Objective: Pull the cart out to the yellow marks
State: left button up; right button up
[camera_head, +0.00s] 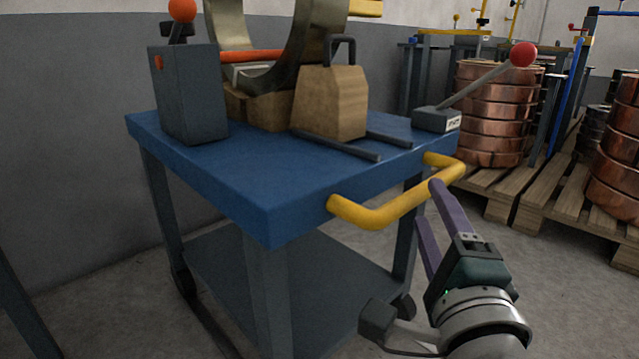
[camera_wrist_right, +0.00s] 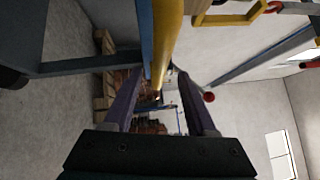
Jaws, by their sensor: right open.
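The cart has a blue top (camera_head: 225,185), grey legs and a lower shelf (camera_head: 300,275), and stands beside the wall. Its yellow bar handle (camera_head: 385,215) sticks out from the right side of the top. My right gripper (camera_head: 430,205) is at the handle, with its two purple fingers apart. In the right wrist view, the handle (camera_wrist_right: 166,40) shows between the open fingers (camera_wrist_right: 160,75); I cannot tell whether either finger touches it. My left gripper is not in view. No yellow floor marks show in these views.
On the cart are a grey box (camera_head: 190,95) with an orange knob, wooden blocks (camera_head: 330,103) under a curved metal piece, and a red-knobbed lever (camera_head: 523,55). Copper coils (camera_head: 490,115) stand on pallets (camera_head: 545,190) at right. Bare floor lies right of the cart.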

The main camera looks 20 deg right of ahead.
jog(key=b+x, duration=0.2)
jog(key=x, duration=0.6)
jog(key=shift+s, duration=0.1)
grip_shut()
dwell(1.1)
